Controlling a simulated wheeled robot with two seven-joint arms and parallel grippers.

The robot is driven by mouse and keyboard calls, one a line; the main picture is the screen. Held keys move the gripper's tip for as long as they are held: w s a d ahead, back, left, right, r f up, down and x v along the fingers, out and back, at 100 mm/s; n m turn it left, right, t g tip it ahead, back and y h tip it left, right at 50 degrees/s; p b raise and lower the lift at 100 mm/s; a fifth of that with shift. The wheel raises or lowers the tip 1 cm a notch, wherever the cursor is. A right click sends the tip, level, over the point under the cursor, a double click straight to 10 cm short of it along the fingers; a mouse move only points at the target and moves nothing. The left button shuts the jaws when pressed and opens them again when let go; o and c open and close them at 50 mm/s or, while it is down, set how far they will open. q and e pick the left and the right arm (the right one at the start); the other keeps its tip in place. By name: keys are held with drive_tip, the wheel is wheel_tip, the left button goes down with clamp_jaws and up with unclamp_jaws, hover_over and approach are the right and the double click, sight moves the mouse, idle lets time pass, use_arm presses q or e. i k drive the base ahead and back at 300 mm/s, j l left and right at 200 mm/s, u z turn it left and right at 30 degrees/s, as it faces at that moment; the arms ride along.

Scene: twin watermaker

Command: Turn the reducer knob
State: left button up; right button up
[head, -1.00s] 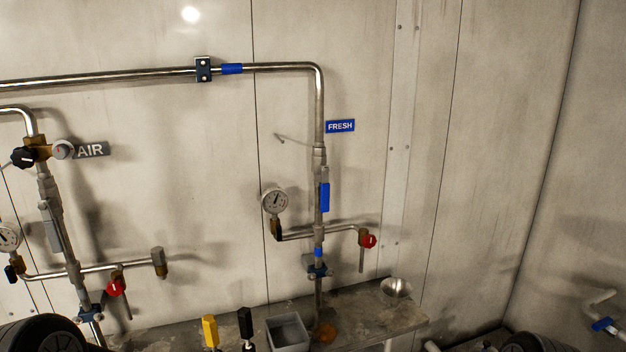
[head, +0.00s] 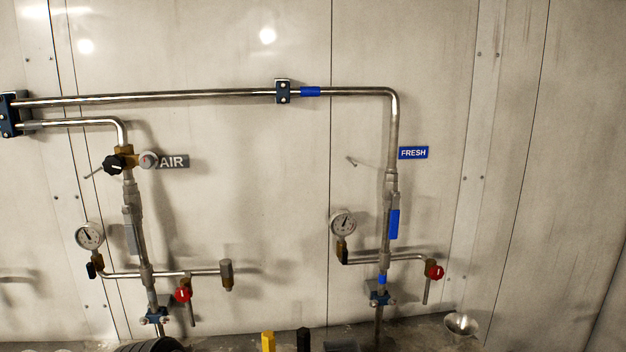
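A black knob (head: 115,165) sits on the left of a brass fitting (head: 126,157) at the top of the air pipe; it looks like the reducer knob. A small round gauge (head: 149,160) with a grey rim sits on the right of that fitting, beside a grey AIR label (head: 175,161). Neither of my grippers is in view, and nothing touches the knob.
A pressure gauge (head: 89,236) and a red knob (head: 183,294) are lower on the air pipe. The FRESH pipe (head: 391,140) at right has its own gauge (head: 343,223) and red knob (head: 434,272). A shelf (head: 410,332) runs along the bottom.

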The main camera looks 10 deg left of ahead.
sight(113, 166)
drive_tip(key=u, duration=1.3)
